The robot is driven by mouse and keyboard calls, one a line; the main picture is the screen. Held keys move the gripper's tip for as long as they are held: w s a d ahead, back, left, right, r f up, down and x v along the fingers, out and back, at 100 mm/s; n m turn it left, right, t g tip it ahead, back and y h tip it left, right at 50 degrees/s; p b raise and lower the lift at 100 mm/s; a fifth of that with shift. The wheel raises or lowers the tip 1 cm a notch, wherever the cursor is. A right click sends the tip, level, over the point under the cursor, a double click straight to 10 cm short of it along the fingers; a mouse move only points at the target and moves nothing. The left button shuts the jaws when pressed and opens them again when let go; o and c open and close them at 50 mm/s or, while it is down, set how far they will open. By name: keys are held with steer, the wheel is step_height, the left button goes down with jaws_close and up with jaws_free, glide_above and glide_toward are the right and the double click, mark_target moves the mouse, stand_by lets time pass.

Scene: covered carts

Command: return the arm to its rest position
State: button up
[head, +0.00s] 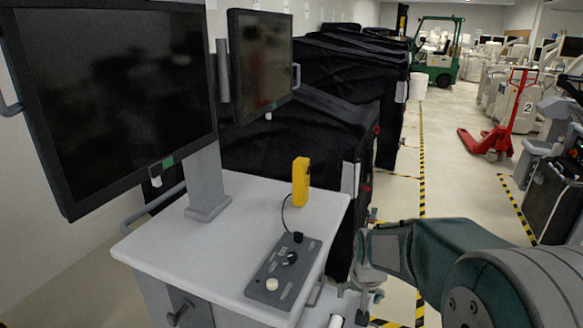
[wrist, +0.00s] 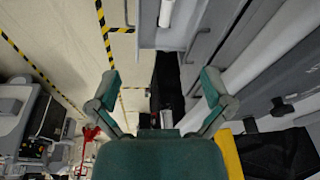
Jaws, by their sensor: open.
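My arm reaches in from the lower right of the head view, green and grey. My gripper (head: 366,283) hangs beside the right side of the white cart, over the floor. In the wrist view my gripper (wrist: 160,88) shows two green and grey fingers spread wide, with nothing between them. It is open and empty. The exact place of the fingertips is hard to tell in the head view.
A white cart (head: 237,224) with a control box (head: 284,270), a yellow device (head: 301,182) and two monitors stands at left. Black-covered carts (head: 345,75) stand behind. A red pallet jack (head: 495,140) and green forklift (head: 438,50) are farther off. The aisle floor (head: 455,180) is clear.

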steer(key=s+r+n+t, duration=0.1)
steer(key=s+r, duration=0.5)
steer(key=s, duration=0.5)
steer(key=s+r+n+t, duration=0.1)
steer(key=s+r+t, duration=0.1)
steer(key=s+r, duration=0.5)
steer(key=s, duration=0.5)
steer(key=shift+r, duration=0.15)
